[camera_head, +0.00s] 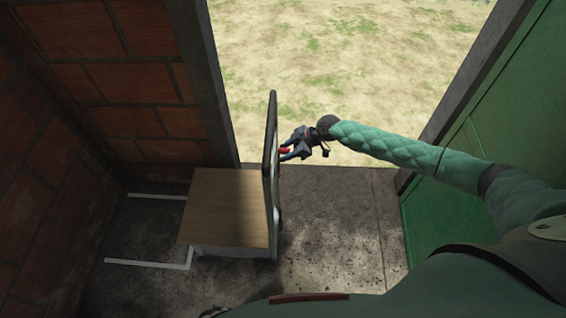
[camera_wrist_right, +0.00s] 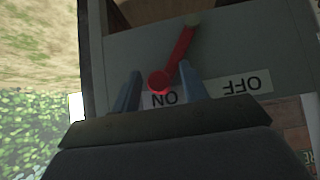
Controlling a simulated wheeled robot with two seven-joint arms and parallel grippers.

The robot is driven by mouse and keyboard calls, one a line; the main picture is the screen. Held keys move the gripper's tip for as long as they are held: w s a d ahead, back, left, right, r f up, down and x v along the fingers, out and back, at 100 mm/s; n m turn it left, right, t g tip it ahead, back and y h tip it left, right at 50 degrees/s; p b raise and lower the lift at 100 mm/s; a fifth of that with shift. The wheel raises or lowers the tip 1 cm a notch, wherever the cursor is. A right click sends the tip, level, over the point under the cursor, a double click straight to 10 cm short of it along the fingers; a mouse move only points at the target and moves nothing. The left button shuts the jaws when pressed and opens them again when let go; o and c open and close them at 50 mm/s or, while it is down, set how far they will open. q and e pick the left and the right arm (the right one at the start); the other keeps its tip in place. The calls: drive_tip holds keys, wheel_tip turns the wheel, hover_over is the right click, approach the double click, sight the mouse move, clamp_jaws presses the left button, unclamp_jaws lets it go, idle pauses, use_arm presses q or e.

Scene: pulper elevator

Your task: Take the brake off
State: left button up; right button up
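A red lever (camera_wrist_right: 182,52) with a round red knob is on a grey panel (camera_wrist_right: 230,58) in the right wrist view. Its knob end lies by the "ON" label (camera_wrist_right: 165,99); the "OFF" label (camera_wrist_right: 241,86) is to the right. Both labels appear upside down. My right gripper (camera_wrist_right: 160,85) is open, its two blue-grey fingers on either side of the knob. The right finger is close to the lever; I cannot tell if they touch. In the head view a bit of red (camera_head: 284,150) shows at my right gripper (camera_head: 288,152), beside the upright panel. My left gripper is not in view.
The upright panel (camera_head: 270,125) is seen nearly edge-on, beside a wooden-topped box (camera_head: 225,205). A brick wall (camera_head: 130,90) stands at left and a green wall (camera_head: 480,150) at right. Between them an opening leads to grass. The concrete floor (camera_head: 330,230) right of the panel is clear.

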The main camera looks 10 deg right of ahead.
drive_tip(key=shift+r, duration=0.1)
drive_tip(key=c, duration=0.4)
drive_tip(key=shift+d, duration=0.1)
drive_tip(key=shift+r, duration=0.1)
drive_tip(key=shift+s+r+p, duration=0.2)
drive_tip(key=shift+s+p, duration=0.2)
drive_tip(key=shift+p, duration=0.1)
drive_tip(key=shift+c, duration=0.4)
drive_tip(key=shift+s+a+r+p, duration=0.2)
drive_tip(key=shift+s+a+p, duration=0.15)
drive_tip(key=shift+s, duration=0.15)
drive_tip(key=shift+s+a, duration=0.1)
drive_tip(key=shift+s, duration=0.25)
drive_tip(key=shift+s, duration=0.1)
